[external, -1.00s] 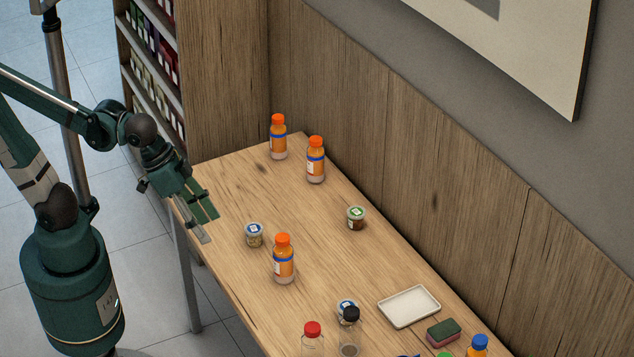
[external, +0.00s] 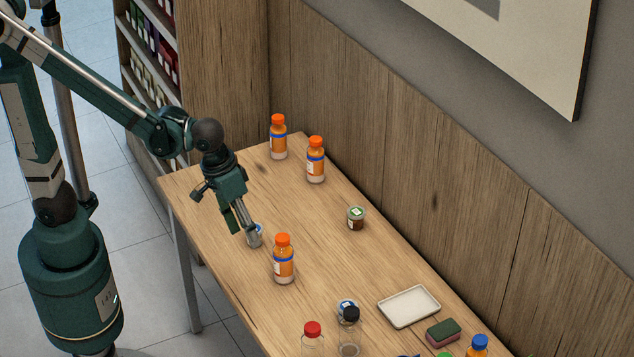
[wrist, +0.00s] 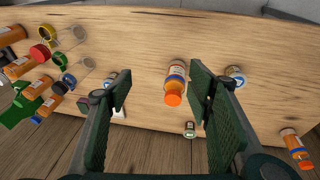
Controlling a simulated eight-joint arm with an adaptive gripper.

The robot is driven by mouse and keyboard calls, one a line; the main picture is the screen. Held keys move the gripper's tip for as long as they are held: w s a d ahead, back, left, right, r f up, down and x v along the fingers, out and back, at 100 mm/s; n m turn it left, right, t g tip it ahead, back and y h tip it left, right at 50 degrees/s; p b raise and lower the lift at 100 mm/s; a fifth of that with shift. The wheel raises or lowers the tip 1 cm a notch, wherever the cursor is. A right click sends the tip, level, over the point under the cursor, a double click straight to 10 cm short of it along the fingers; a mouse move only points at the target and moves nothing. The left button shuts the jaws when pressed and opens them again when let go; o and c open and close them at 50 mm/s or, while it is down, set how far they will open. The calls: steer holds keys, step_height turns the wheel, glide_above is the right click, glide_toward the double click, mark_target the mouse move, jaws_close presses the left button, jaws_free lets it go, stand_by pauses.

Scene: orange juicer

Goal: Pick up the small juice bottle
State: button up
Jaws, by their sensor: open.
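Several orange juice bottles with orange caps stand on the table, and I cannot tell from size alone which one is the small one. The nearest juice bottle (external: 283,262) stands upright at the table's middle; in the wrist view it (wrist: 176,78) shows between my fingers, nearer the right one. Two more juice bottles, one at the back (external: 278,138) and one beside it (external: 316,162), stand at the far end. My gripper (external: 245,240) is open and empty, up and left of the nearest bottle. It also shows in the wrist view (wrist: 160,80).
A small jar (external: 257,236) is partly hidden behind my gripper. A brown jar (external: 356,219) stands near the wall. A white tray (external: 409,306), a sponge (external: 443,333), a red-capped bottle (external: 313,335) and a blue-capped bottle (external: 478,346) crowd the near end. The table between the far bottles and jars is clear.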

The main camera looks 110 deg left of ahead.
mark_target(282, 250)
steer(key=w+a+f+n+g, duration=0.1)
steer(key=w+a+f+n, duration=0.1)
steer(key=f, duration=0.2)
steer(key=w+a+f+n+p, duration=0.1)
steer(key=w+a+f+n, duration=0.1)
steer(key=a+f, duration=0.1)
steer(key=w+a+f+n+g+p, duration=0.1)
steer(key=w+a+f+n, duration=0.1)
steer(key=a+f, duration=0.1)
steer(key=shift+f+g, duration=0.3)
steer(key=shift+f, duration=0.5)
steer(key=shift+w+a+f+n+h, duration=0.15)
steer(key=shift+a+f+n+h, duration=0.25)
steer(key=shift+f, duration=0.5)
steer(key=shift+a, duration=0.1)
steer(key=shift+f, duration=0.1)
steer(key=shift+f, duration=1.2)
steer(key=shift+f, duration=0.15)
steer(key=shift+w+a+f+b, duration=0.15)
steer(key=shift+f+b, duration=0.8)
steer(key=shift+f, duration=1.5)
